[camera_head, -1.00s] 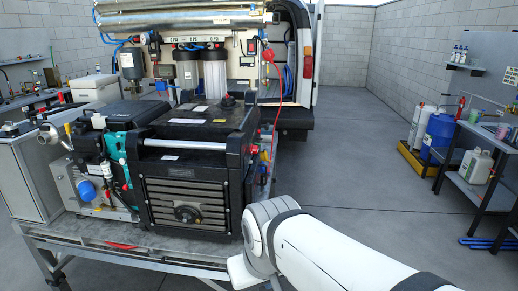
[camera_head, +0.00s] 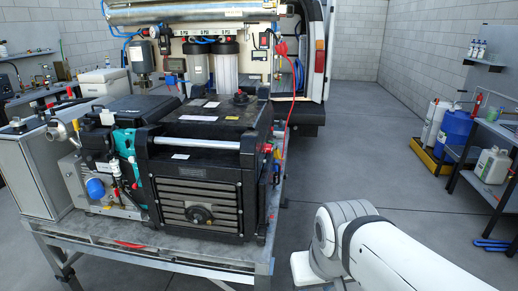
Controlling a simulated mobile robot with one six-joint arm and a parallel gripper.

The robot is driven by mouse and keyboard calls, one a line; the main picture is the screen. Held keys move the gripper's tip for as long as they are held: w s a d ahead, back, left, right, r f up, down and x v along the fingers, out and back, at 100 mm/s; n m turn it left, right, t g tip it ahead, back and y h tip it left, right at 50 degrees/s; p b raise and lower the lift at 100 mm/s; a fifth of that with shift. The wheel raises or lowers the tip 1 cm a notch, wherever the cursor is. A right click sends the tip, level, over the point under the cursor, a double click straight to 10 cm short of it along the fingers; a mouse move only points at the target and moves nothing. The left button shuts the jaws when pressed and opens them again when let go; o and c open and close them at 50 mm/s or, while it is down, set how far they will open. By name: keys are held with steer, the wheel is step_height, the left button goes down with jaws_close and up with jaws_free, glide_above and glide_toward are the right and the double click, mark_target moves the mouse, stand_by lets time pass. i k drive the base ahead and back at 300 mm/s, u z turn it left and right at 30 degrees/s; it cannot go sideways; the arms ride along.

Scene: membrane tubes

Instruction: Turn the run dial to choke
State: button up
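A black generator (camera_head: 208,172) with a silver crossbar stands on a metal cart. A round black knob (camera_head: 199,215) sits low on its front grille; I cannot tell whether this is the run dial. Small red and yellow parts (camera_head: 268,149) show at the right edge of the generator, on a side panel seen almost edge-on, and no dial can be made out there. No "choke" marking is readable. My white arm reaches in at the lower right, to the right of the cart and apart from the generator. My gripper is not in view.
The metal cart (camera_head: 160,257) carries the generator. Behind it is an open van (camera_head: 312,60) with filter housings and a red cable (camera_head: 291,95). A workbench (camera_head: 492,130) and a blue drum (camera_head: 454,128) stand at the right. The floor (camera_head: 370,150) between is clear.

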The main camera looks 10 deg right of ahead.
mark_target(268, 148)
steer(key=u, duration=0.05)
steer(key=i, duration=0.95)
steer(key=k, duration=0.5)
steer(key=z, duration=0.6)
steer(key=i, duration=0.65)
steer(key=u, duration=0.1)
